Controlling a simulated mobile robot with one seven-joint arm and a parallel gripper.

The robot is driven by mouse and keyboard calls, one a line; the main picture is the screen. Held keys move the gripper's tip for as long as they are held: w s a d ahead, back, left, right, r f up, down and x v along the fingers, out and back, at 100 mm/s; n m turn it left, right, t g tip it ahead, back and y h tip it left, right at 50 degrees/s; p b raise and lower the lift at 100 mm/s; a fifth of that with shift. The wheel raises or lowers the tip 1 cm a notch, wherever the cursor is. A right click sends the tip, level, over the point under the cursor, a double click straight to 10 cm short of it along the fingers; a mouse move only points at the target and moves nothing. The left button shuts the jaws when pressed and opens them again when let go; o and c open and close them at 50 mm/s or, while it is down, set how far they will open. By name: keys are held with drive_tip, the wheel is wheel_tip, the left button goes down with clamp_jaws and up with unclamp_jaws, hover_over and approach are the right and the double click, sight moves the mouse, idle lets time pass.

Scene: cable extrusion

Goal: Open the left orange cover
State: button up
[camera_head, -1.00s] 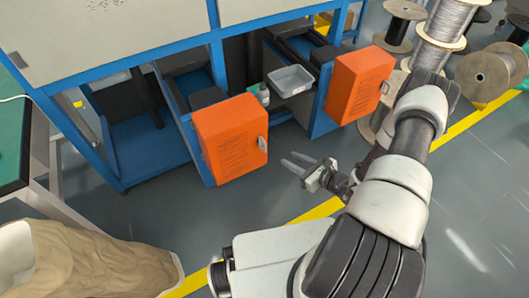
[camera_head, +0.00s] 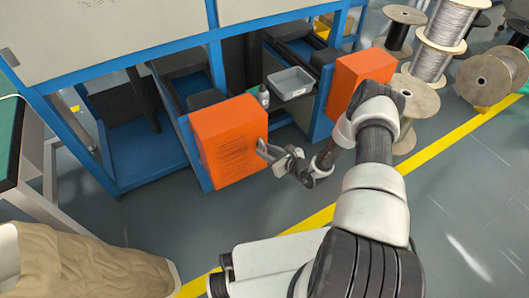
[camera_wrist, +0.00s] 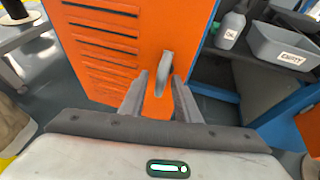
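The left orange cover (camera_head: 228,142) stands on the blue machine frame in the head view, with slots on its face. In the wrist view the cover (camera_wrist: 110,45) fills the middle left. Its grey handle (camera_wrist: 166,72) sticks out near the cover's right edge. My gripper (camera_head: 262,148) is at the right side of the cover, by the handle. In the wrist view my gripper (camera_wrist: 158,84) has its fingers apart, one on each side of the handle's lower part. I cannot tell whether they touch it. In the head view the handle is mostly hidden by the fingers.
The right orange cover (camera_head: 355,78) is partly behind my arm. A grey bin (camera_head: 290,84) and a bottle (camera_head: 263,96) stand between the covers. Cable spools (camera_head: 490,80) stand at the right. A brown sack (camera_head: 80,262) is at lower left. The floor before the left cover is clear.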

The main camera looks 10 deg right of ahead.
drive_tip(key=shift+w+a+f, duration=0.25)
drive_tip(key=shift+w+a, duration=0.05)
drive_tip(key=shift+w, duration=0.2)
clamp_jaws()
